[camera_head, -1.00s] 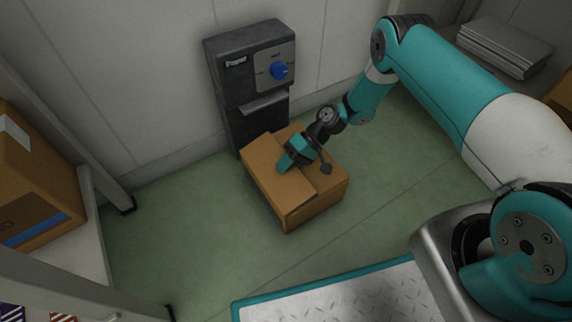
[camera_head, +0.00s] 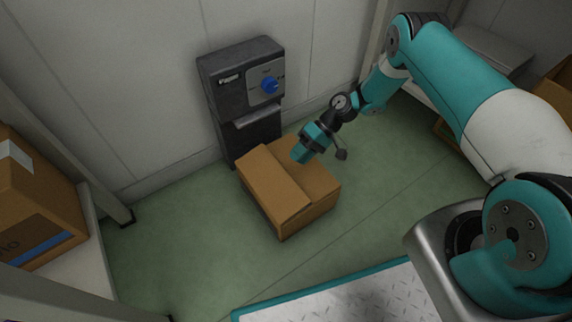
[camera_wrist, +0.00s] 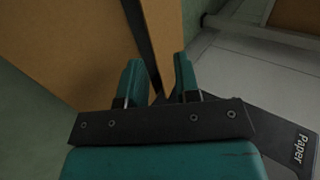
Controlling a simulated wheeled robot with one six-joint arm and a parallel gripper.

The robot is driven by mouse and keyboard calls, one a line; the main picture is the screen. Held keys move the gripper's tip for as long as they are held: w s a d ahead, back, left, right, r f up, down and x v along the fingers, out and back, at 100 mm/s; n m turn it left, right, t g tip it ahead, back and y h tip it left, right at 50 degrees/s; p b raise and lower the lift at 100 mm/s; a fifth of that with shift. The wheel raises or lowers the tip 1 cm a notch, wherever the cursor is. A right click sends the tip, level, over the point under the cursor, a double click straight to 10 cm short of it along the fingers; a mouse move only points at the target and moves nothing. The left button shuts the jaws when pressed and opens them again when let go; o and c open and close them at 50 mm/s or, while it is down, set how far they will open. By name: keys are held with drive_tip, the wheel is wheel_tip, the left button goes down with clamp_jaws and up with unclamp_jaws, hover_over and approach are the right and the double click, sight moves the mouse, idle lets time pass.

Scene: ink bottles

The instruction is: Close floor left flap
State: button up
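The brown cardboard box (camera_head: 305,222) stands on the green floor against the grey dispenser. Its left flap (camera_head: 272,184) lies over the left part of the top and looks nearly flat; a slight tilt is hard to judge. The right part of the top (camera_head: 322,182) is also covered by brown card. My gripper (camera_head: 298,156) is just above the far middle of the box, right of the left flap. In the wrist view the two fingers (camera_wrist: 158,80) are apart, with a brown panel and a dark gap beyond them. I cannot tell if they touch the card.
The grey dispenser (camera_head: 240,90) with a blue knob stands behind the box by the wall. A shelf with another carton (camera_head: 35,205) is at the left. A teal-edged metal plate (camera_head: 340,295) is in front. Green floor is clear around the box's front and left.

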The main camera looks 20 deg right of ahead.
drive_tip(key=p+v, duration=0.2)
drive_tip(key=v, duration=0.6)
drive_tip(key=shift+d, duration=0.25)
drive_tip(key=shift+w, duration=0.1)
drive_tip(key=shift+c, duration=1.1)
drive_tip(key=a+h, duration=0.1)
drive_tip(key=a, duration=0.2)
drive_tip(key=a+h, duration=0.2)
drive_tip(key=a, duration=0.1)
drive_tip(key=a+h+p, duration=0.1)
drive_tip(key=a, duration=0.3)
drive_tip(key=shift+s+r+m+h, duration=0.1)
drive_tip(key=shift+s+m+h, duration=0.2)
drive_tip(key=shift+s+h, duration=0.1)
clamp_jaws()
drive_tip(key=t+h+p, duration=0.1)
drive_tip(key=t+h, duration=0.3)
drive_tip(key=h, duration=0.3)
approach(283, 173)
drive_tip(key=shift+n, duration=0.4)
drive_tip(key=f+b, duration=0.2)
drive_tip(key=d+f+b, duration=0.1)
drive_tip(key=f+b, duration=0.4)
drive_tip(key=b, duration=0.1)
drive_tip(key=shift+w+d+f, duration=0.15)
drive_tip(key=shift+w+f, duration=0.1)
drive_tip(key=shift+w, duration=0.05)
